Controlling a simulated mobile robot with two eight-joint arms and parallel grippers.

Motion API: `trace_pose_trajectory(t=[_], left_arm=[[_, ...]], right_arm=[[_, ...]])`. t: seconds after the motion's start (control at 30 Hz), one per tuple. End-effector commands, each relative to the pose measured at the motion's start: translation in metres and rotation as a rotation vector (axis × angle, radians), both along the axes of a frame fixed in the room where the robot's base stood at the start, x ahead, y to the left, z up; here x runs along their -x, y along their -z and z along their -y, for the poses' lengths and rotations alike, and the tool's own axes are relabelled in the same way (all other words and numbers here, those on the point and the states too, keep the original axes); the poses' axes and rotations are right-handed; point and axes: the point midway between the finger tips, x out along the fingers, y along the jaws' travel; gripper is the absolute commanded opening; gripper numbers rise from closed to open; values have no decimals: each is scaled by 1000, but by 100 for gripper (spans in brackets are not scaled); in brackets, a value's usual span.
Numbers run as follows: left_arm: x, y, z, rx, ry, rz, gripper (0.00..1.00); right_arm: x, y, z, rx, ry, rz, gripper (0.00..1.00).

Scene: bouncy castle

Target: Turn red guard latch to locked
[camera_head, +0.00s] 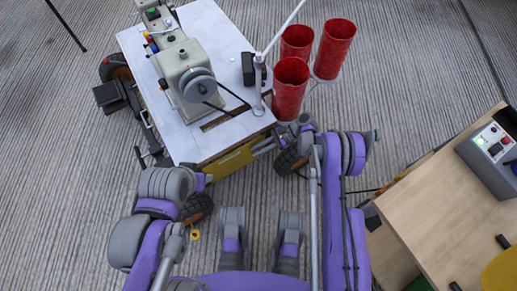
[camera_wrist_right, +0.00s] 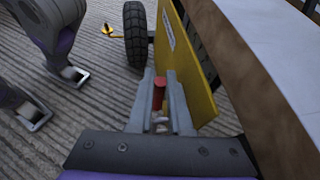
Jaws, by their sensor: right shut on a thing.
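The red latch (camera_wrist_right: 159,95) is a small red cylinder beside the yellow guard panel (camera_wrist_right: 189,60), low on the side of the sewing machine table. My right gripper (camera_wrist_right: 161,86) is shut on the latch, with one finger on each side. In the head view, my right gripper (camera_head: 264,147) reaches the table's near side by the yellow panel (camera_head: 231,160), and the latch is hidden there. My left arm is folded at the lower left, and its gripper does not show clearly.
The white table (camera_head: 224,38) carries a sewing machine (camera_head: 190,72). A black wheel (camera_wrist_right: 136,32) is near the panel. A wooden table (camera_head: 440,205) with a control box (camera_head: 491,150) stands at the right. Carpet lies open between them.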

Motion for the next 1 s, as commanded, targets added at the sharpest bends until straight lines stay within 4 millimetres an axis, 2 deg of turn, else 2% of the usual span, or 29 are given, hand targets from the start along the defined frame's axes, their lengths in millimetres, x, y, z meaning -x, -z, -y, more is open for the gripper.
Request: trace_pose_trajectory(t=[0.5, 1.0], left_arm=[[3, -17, 0, 0, 0, 0, 50], [3, -18, 0, 0, 0, 0, 50]], right_arm=[[7, 0, -8, 339, -3, 249, 0], [11, 9, -15, 723, -2, 531, 0]])
